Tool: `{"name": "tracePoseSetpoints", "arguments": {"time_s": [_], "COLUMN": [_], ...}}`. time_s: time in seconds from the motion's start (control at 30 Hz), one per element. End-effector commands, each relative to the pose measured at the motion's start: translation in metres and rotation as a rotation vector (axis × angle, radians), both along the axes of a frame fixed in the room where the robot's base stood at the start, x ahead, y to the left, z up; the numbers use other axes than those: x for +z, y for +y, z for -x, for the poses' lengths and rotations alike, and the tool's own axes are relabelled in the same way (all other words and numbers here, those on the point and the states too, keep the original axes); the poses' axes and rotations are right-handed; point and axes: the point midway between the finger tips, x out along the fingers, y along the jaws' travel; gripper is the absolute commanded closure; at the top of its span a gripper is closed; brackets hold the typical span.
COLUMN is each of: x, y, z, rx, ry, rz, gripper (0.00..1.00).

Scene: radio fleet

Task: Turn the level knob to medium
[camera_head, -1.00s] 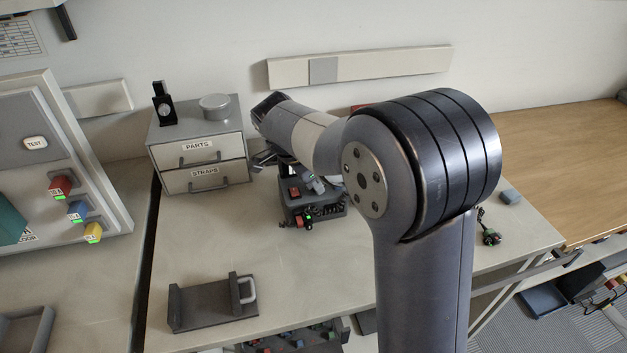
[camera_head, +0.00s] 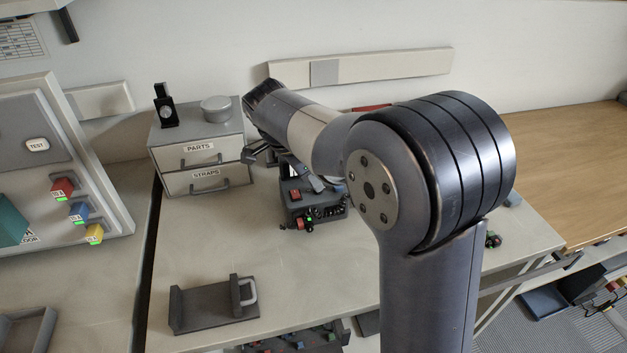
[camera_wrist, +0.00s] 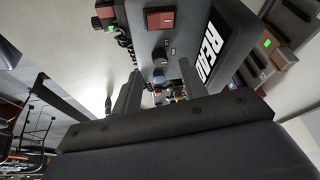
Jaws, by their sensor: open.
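A dark grey radio-like device (camera_head: 326,212) stands on the bench in the head view, partly behind my arm. It has a red square part, a lit green light and a red knob at its lower left. In the wrist view the device (camera_wrist: 188,18) shows a red square button (camera_wrist: 160,18), a small dark knob (camera_wrist: 158,56), and another dark knob (camera_wrist: 103,22) by a green light. I cannot read which knob is the level knob, or its setting. My gripper (camera_wrist: 161,90) is open and apart from the device; in the head view it is mostly hidden.
A grey drawer unit (camera_head: 203,152) labelled PARTS and STRAPS stands left of the device. A dark bracket-like holder (camera_head: 205,310) with a light handle lies near the front bench edge. A panel (camera_head: 60,130) with coloured blocks stands at far left.

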Motion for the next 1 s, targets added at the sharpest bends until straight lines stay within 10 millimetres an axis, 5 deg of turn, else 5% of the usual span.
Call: {"name": "tracePoseSetpoints", "arguments": {"time_s": [0.2, 0.4, 0.8, 1.0], "x": [0.043, 0.063, 0.067, 0.053], "y": [0.015, 0.023, 0.024, 0.019], "z": [0.009, 0.014, 0.015, 0.012], "rx": [0.002, 0.000, 0.000, 0.000], "ry": [-0.003, 0.000, 0.001, 0.003], "rz": [-0.002, -0.001, 0.000, 0.001], "gripper": [0.59, 0.59, 0.59, 0.59]}}
